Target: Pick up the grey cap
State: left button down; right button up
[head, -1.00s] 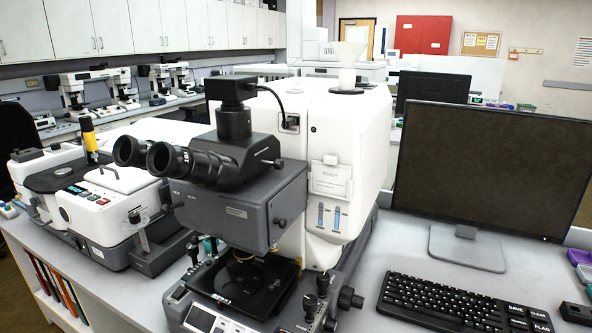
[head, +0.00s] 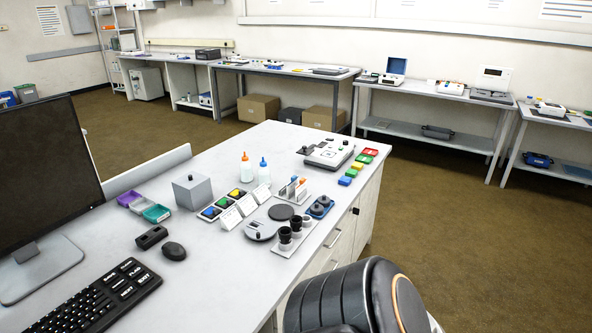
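No thing in the head view is clearly the grey cap. A small flat dark grey disc (head: 281,212) lies on the white desk (head: 222,270), beside a pale round device (head: 262,230); I cannot tell whether the disc is the cap. A blue tray (head: 320,207) with small dark grey round pieces sits to its right. Neither of my grippers shows. A dark rounded link, probably of my own arm, fills the bottom edge right of the middle.
Black eyepiece-like pieces (head: 291,232) stand near the desk's right edge. A grey cube (head: 192,191), two white bottles (head: 255,170) and colored blocks (head: 357,167) share the desk. A monitor (head: 48,180), keyboard (head: 85,300) and mouse (head: 174,251) are on the left. Bare floor lies right.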

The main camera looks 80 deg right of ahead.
aim_at(316, 209)
jog(key=k+z, duration=0.1)
jog(key=z, duration=2.45)
jog(key=i+l+u, duration=0.15)
jog(key=u, duration=0.3)
jog(key=i+l+u, duration=0.1)
jog(key=u, duration=0.35)
jog(key=i+l+u, duration=0.2)
jog(key=l, duration=0.25)
jog(key=l+u, duration=0.2)
jog(key=l, duration=0.3)
